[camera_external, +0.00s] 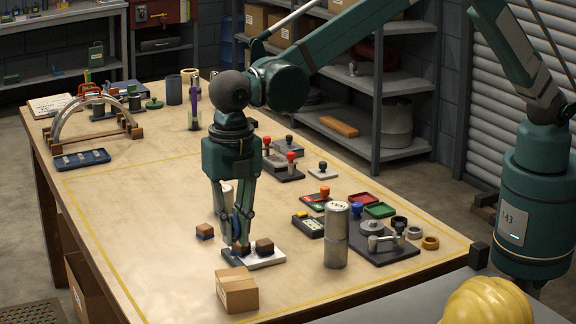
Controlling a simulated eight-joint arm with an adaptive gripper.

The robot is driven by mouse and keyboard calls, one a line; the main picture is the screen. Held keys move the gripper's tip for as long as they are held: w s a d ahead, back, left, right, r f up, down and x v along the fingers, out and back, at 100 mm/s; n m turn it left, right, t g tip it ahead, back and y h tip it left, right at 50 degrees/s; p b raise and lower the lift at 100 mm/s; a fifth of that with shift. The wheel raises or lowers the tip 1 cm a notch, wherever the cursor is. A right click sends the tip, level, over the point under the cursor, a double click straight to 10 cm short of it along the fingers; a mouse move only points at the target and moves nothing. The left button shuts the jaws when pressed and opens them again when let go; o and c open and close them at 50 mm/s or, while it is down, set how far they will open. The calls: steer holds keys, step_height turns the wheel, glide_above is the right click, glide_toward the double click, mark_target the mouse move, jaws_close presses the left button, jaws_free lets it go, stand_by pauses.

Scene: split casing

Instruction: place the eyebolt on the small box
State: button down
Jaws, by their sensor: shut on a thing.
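My gripper (239,246) points straight down over the near middle of the table. It is shut on a small brownish thing (240,250), low over a dark and white flat piece (262,261). The fingers hide much of the held thing, and I cannot tell if it is the eyebolt or if it touches the piece below. A small cardboard box (237,291) with a pale label stands just in front of the gripper. No eyebolt shows clearly elsewhere.
A brown block (264,245) sits right beside the fingers; another (205,230) lies left. A tall grey cylinder (336,236) and a dark tray (384,250) with metal parts stand right. The table's left front is clear.

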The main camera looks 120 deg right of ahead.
glide_above(236, 278)
steer(key=shift+a+f, duration=0.1)
steer(key=shift+f, duration=2.2)
steer(key=shift+w, duration=0.1)
steer(key=shift+f+p, duration=0.35)
steer(key=shift+f, duration=1.5)
steer(key=shift+f, duration=0.15)
steer(key=c, duration=2.9)
jaws_free()
steer(key=o, duration=0.4)
steer(key=shift+o, duration=0.2)
step_height(236, 278, up, 12)
steer(key=shift+r+b, duration=0.15)
steer(key=shift+b, duration=0.25)
